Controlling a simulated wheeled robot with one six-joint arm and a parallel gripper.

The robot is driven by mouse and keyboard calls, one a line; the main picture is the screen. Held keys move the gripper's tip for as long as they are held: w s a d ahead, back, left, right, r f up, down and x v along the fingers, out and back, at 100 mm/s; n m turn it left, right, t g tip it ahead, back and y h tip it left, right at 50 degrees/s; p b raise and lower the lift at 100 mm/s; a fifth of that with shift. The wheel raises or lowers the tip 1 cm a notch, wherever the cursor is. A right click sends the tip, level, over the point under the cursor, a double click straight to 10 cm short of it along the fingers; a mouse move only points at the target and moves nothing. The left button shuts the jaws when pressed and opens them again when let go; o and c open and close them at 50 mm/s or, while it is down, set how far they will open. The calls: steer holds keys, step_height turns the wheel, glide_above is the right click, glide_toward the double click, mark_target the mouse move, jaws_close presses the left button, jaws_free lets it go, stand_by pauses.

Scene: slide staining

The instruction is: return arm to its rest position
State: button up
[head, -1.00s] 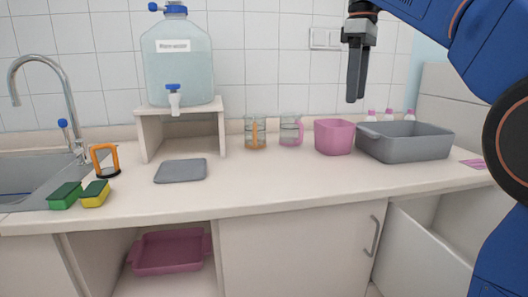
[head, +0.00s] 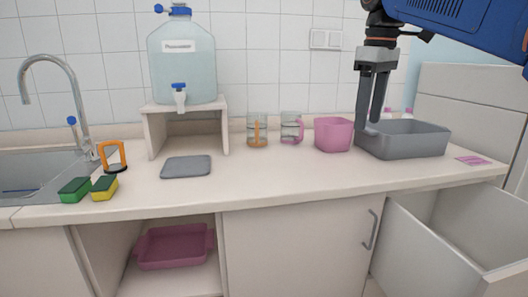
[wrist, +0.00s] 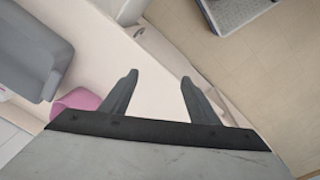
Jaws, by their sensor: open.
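My gripper (head: 369,118) hangs from my blue arm at the upper right of the head view, pointing down. Its two dark fingers are apart and hold nothing. In the head view it overlaps the left end of the grey basin (head: 420,142); I cannot tell the exact depth between them. In the wrist view the open fingers (wrist: 158,85) show above the pale counter, with the grey basin (wrist: 38,55) at the upper left and the pink container (wrist: 72,103) left of the fingers.
Small pink-capped bottles (head: 387,113) stand behind the basin. An open drawer (head: 440,260) juts out at lower right.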

steer(key=s+d+f+m+t, duration=0.1)
steer(key=s+f+m, duration=0.2)
steer(key=s+f, duration=0.4)
steer(key=s+d+f+m+t, duration=0.1)
steer(key=s+f, duration=0.7)
steer(key=f, duration=0.8)
steer(key=s+d+f+m+t, duration=0.1)
steer(key=s+d+f+m, duration=0.2)
steer(key=s+f, duration=0.4)
step_height(320, 180, down, 5)
steer(key=shift+s+f+m+t, duration=0.15)
steer(key=shift+m+t, duration=0.25)
steer(key=shift+m, duration=0.5)
